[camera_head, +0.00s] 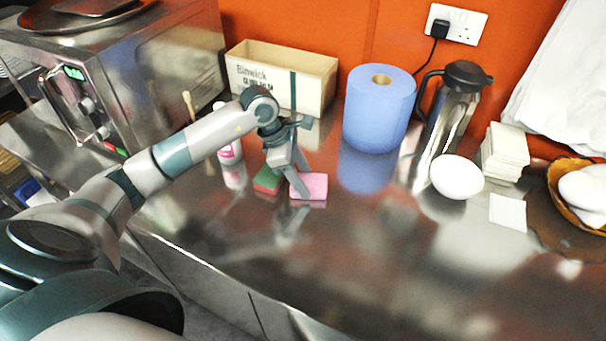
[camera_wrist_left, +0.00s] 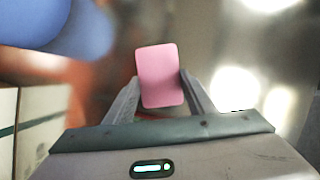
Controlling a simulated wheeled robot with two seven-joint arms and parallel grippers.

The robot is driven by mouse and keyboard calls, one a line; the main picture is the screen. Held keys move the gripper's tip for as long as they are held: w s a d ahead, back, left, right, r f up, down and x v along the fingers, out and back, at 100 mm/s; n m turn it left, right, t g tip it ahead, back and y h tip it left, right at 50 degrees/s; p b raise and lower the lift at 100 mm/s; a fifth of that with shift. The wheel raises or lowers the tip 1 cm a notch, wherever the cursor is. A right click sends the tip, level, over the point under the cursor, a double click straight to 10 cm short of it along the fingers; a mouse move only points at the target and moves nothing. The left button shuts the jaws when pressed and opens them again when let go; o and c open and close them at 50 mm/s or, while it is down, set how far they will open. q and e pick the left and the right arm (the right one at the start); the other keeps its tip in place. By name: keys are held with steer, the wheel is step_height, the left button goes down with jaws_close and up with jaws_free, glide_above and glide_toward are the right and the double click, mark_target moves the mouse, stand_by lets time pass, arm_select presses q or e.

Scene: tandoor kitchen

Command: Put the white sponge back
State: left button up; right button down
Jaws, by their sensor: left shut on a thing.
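My left gripper (camera_head: 290,193) is over the steel counter, shut on a pink sponge (camera_head: 313,186). In the left wrist view the pink sponge (camera_wrist_left: 159,75) sits between the two fingers of the gripper (camera_wrist_left: 160,92). In the head view the sponge is at or just above the counter; I cannot tell whether it touches. A green and reddish sponge (camera_head: 266,181) lies just left of the fingers, partly hidden by them. I see no sponge that is clearly white. My right gripper is in neither view.
Right of these are a steel flask (camera_head: 449,115), a white egg-shaped object (camera_head: 457,177) and stacked white napkins (camera_head: 505,150). The front counter (camera_head: 350,260) is clear.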

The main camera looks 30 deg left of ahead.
arm_select(q)
steer(key=shift+f, duration=0.15)
steer(key=o, duration=0.9)
steer(key=shift+r, duration=0.25)
